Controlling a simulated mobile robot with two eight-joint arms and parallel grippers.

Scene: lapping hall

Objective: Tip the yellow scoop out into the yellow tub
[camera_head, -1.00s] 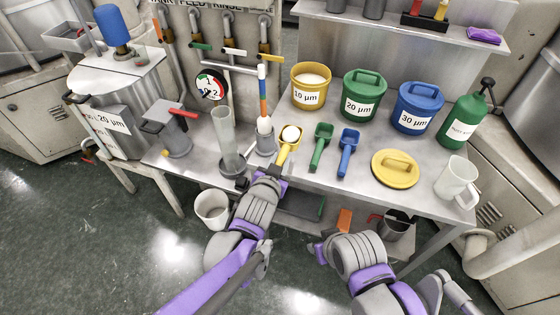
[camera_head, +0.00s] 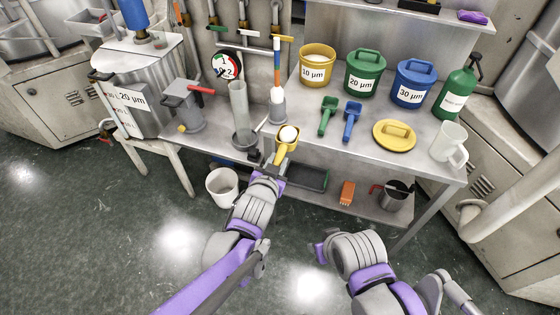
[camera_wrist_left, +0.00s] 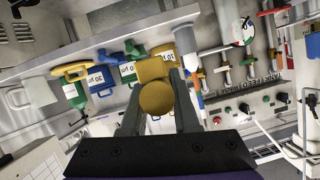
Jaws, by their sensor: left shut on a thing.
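The yellow scoop (camera_head: 286,141), with a rounded white mound in its bowl, is held mound-up by my left gripper (camera_head: 272,172). The gripper is shut on its handle. In the head view the scoop appears over the bench's front edge. In the left wrist view the scoop (camera_wrist_left: 157,97) shows between the fingers. The yellow tub (camera_head: 318,72), labelled 10 µm, stands lidless at the back of the bench with white contents, beyond and right of the scoop. Its yellow lid (camera_head: 394,137) lies flat on the bench at right. My right gripper (camera_head: 322,250) is low in front; its fingers are unclear.
A green scoop (camera_head: 328,114) and a blue scoop (camera_head: 351,120) lie before the green tub (camera_head: 364,75) and blue tub (camera_head: 413,85). A clear cylinder (camera_head: 240,108) stands left of the held scoop. A white jug (camera_head: 449,144) stands at right.

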